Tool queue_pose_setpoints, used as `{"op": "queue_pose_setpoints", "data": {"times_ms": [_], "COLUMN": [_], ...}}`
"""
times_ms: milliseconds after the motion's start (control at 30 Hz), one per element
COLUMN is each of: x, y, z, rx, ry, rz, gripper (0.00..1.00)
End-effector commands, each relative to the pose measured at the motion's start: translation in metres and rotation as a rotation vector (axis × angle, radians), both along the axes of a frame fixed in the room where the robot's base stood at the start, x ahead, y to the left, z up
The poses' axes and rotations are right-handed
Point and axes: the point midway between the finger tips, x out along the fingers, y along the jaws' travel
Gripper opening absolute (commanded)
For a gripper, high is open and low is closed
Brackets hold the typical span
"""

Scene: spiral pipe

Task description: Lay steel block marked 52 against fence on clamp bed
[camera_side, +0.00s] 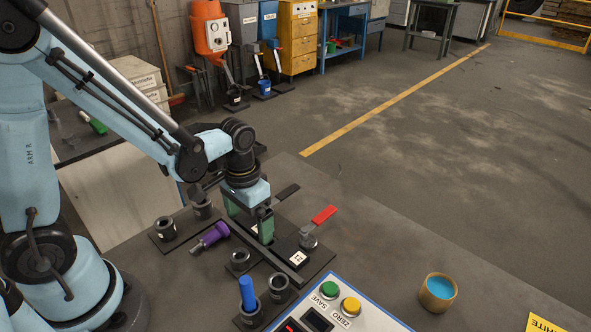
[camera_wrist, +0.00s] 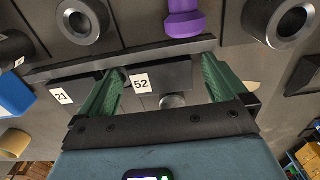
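The dark steel block marked 52 (camera_wrist: 168,77) lies between the green fingers of my gripper (camera_wrist: 163,64) in the wrist view, its white label facing up. The fingers stand apart, with a visible gap between the block and the right finger. The fence (camera_wrist: 75,66), a long dark bar, runs along the block's far side; whether they touch is unclear. In the side view my gripper (camera_side: 250,222) is low over the clamp bed (camera_side: 318,256) and hides block 52. The fence (camera_side: 287,271) shows along the bed's near edge.
A block marked 21 (camera_wrist: 64,97) lies left of block 52. A red-handled clamp (camera_side: 323,215) and a black-handled one (camera_side: 287,192) stand beyond the bed. A purple tool (camera_side: 211,237), steel sockets (camera_side: 279,285) and a button panel (camera_side: 340,305) are close by.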

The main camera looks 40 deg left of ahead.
Motion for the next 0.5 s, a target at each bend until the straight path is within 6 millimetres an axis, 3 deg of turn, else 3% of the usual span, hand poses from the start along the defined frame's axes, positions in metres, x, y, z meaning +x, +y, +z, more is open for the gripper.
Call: {"op": "queue_pose_setpoints", "data": {"times_ms": [333,500], "x": [0.000,0.000], "y": [0.000,0.000], "z": [0.003,0.016], "rx": [0.000,0.000], "ry": [0.000,0.000], "rz": [0.000,0.000], "gripper": [1.00,1.00]}}
